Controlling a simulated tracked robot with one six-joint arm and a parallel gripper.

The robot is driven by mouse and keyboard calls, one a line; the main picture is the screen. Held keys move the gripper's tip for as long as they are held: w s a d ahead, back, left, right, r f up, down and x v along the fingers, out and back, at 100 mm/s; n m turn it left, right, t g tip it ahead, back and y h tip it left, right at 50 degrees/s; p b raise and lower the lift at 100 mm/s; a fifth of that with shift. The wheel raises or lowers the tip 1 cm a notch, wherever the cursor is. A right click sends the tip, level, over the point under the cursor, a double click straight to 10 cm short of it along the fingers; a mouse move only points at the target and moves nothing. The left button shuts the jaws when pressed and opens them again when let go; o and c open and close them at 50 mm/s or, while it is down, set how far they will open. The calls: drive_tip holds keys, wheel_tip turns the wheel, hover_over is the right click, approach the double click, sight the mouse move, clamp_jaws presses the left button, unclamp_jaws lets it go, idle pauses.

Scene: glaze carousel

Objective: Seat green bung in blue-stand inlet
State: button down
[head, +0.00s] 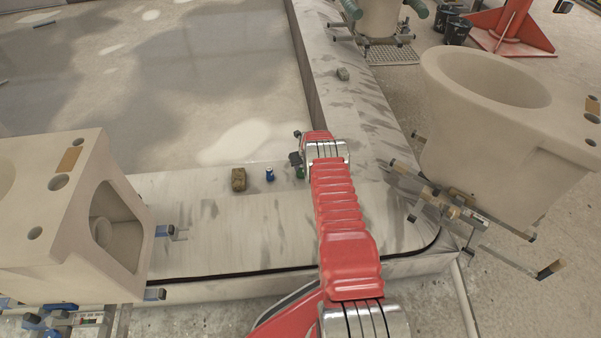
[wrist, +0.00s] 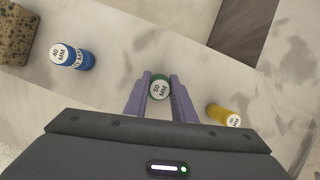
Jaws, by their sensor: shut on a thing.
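The green bung (wrist: 159,88), its pale face marked "50 MM", sits between my gripper's (wrist: 160,82) purple-grey fingers in the wrist view, and they are shut on it. In the head view the bung (head: 299,173) is a small green patch beside my gripper (head: 295,160), low over the pale ledge; whether it touches the ledge cannot be told. The blue stand (head: 155,294), with blue clamp ends, carries a beige ware piece (head: 75,215) at the left. That piece shows small round holes (head: 59,182) and a large side opening; which is the inlet is unclear.
A blue bung (head: 270,174) and a brown sponge-like block (head: 238,180) are left of my gripper. A yellow bung (wrist: 224,115) lies right of it in the wrist view. Another ware piece (head: 490,110) stands right on a tan-ended stand; a green-ended stand (head: 380,40) is behind.

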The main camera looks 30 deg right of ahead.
drive_tip(key=shift+r, duration=0.1)
drive_tip(key=shift+r, duration=4.9)
drive_tip(key=shift+a, duration=0.1)
drive_tip(key=s+a+r+n+g+y, duration=0.1)
drive_tip(key=s+a+r+n+y, duration=0.15)
drive_tip(key=a+n, duration=0.4)
drive_tip(key=s+a+r+n+g+y, duration=0.1)
drive_tip(key=s+a+r+n+g, duration=0.15)
drive_tip(key=a+n, duration=0.45)
drive_tip(key=s+a+r+n+y, duration=0.1)
drive_tip(key=a+r+n+y, duration=0.15)
drive_tip(key=a+n, duration=0.45)
drive_tip(key=s+a+r+n+g+h, duration=0.5)
drive_tip(key=s+a+r+n, duration=0.6)
drive_tip(key=s+a+n, duration=0.4)
drive_tip(key=n, duration=0.3)
drive_tip(key=shift+a+r, duration=0.2)
drive_tip(key=shift+r, duration=0.15)
drive_tip(key=shift+g, duration=0.25)
